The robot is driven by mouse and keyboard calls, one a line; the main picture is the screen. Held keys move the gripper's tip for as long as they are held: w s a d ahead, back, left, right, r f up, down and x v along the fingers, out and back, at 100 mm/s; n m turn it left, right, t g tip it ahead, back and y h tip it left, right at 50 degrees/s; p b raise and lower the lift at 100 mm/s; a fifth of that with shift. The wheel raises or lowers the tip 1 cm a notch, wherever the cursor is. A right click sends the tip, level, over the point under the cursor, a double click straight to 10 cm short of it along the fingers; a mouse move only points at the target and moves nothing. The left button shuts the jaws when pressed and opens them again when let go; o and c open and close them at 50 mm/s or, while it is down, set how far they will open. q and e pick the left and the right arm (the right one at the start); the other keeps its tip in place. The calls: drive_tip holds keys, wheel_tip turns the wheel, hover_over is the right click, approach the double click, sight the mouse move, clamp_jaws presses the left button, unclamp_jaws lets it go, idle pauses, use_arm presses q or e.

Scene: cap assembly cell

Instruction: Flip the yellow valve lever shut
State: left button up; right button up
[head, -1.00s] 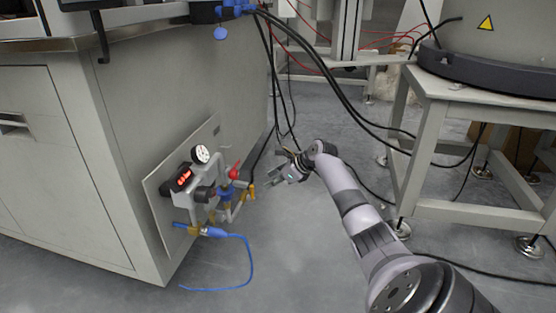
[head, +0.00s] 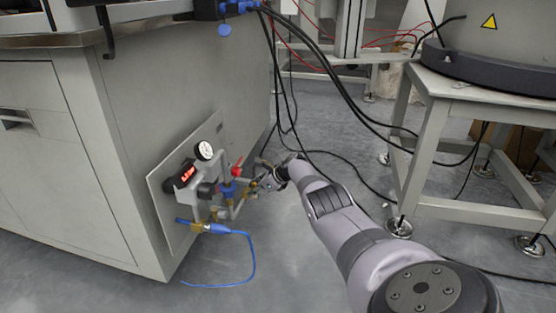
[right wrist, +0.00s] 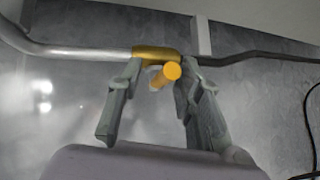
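The yellow valve lever (right wrist: 172,71) shows in the right wrist view with its round end towards the camera. It sits on a brass valve body (right wrist: 152,53) on a metal pipe. My right gripper (right wrist: 158,74) is open, with one finger on each side of the lever. I cannot tell whether either fingertip touches it. In the head view my right gripper (head: 264,178) is at the right side of the valve panel (head: 165,215), and the lever is small and hard to make out there. My left gripper is not in view.
The panel carries a round gauge (head: 204,150), a red display (head: 184,176), a red handle (head: 237,166) and a blue hose (head: 252,262). It is on the side of a grey cabinet (head: 130,110). Black cables (head: 345,105) hang behind my arm. A grey stand (head: 433,150) is at right.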

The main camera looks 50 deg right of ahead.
drive_tip(key=s+a+f+n+t+h+b, duration=0.25)
drive_tip(key=f+n+t+h+b, duration=0.25)
drive_tip(key=n+t+h, duration=0.35)
drive_tip(key=shift+n+t+y, duration=0.25)
drive_tip(key=shift+t+y, duration=0.2)
drive_tip(key=shift+a+p+v, duration=0.2)
drive_tip(key=shift+p+v, duration=1.4)
drive_tip(key=shift+v, duration=1.25)
drive_tip(key=shift+a+p+v, duration=0.2)
drive_tip(key=shift+p+v, duration=1.35)
drive_tip(key=shift+v, duration=1.25)
drive_tip(key=shift+a+p+v, duration=0.15)
drive_tip(key=shift+p+v, duration=1.45)
drive_tip(key=shift+v, duration=1.25)
drive_tip(key=shift+w+r, duration=0.1)
drive_tip(key=shift+w, duration=0.05)
